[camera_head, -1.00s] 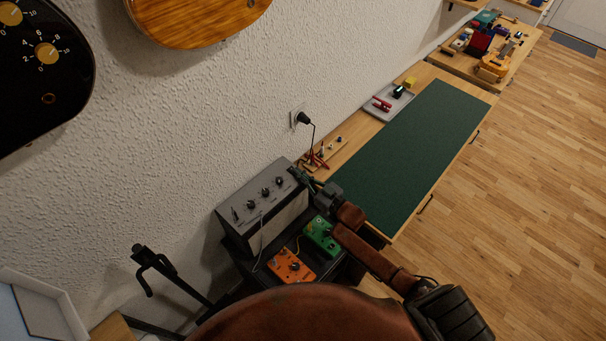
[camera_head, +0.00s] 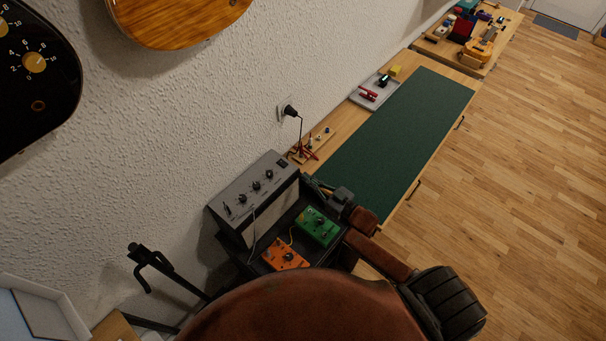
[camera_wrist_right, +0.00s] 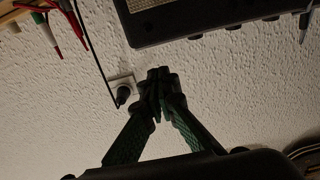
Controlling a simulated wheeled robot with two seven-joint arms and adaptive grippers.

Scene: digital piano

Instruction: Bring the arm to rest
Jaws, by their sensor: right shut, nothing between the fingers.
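My right arm, brown with dark joints, reaches up from the bottom of the head view. Its right gripper (camera_head: 316,183) is beside the right end of the grey amplifier (camera_head: 251,190), above the dark stand, and looks clear of it. In the right wrist view the two dark fingers of the right gripper (camera_wrist_right: 158,82) meet at the tips, with nothing between them. The amplifier (camera_wrist_right: 200,16) shows upside down at the top there, apart from the fingertips. My left gripper is in neither view.
A green pedal (camera_head: 317,227) and an orange pedal (camera_head: 285,256) lie near the arm. A black plug sits in the wall socket (camera_head: 284,111). A workbench with a green mat (camera_head: 400,135) and a grey tray (camera_head: 373,97) extends to the right. Wooden floor (camera_head: 520,160) is open at right.

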